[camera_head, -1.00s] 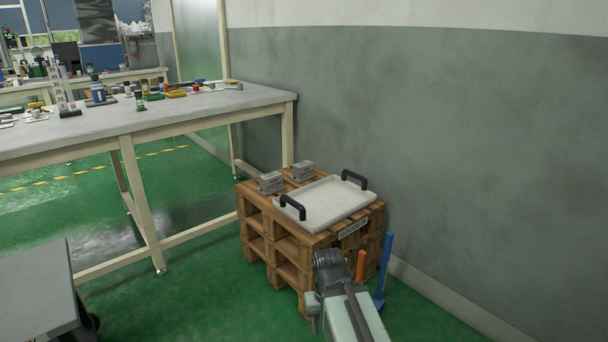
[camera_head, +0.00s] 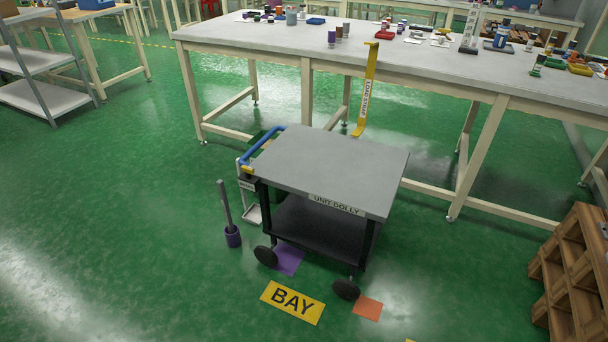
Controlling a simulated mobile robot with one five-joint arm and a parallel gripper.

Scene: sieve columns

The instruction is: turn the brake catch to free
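The unit dolly (camera_head: 330,165) stands on the green floor in the middle of the view, with a grey top, a dark lower shelf and black wheels. A blue push handle (camera_head: 264,148) is on its left end. A small yellow piece (camera_head: 247,170) shows at the near end of the handle, by a dark block and a small white label. I cannot tell whether this is the brake catch, nor how any catch is turned. My gripper is not in view.
A yellow BAY sign (camera_head: 293,302) lies before the dolly, between purple (camera_head: 289,258) and orange (camera_head: 367,308) floor patches. A yellow load strip (camera_head: 368,90) hangs behind. A wooden pallet stack (camera_head: 572,262) is at right. Left floor is clear.

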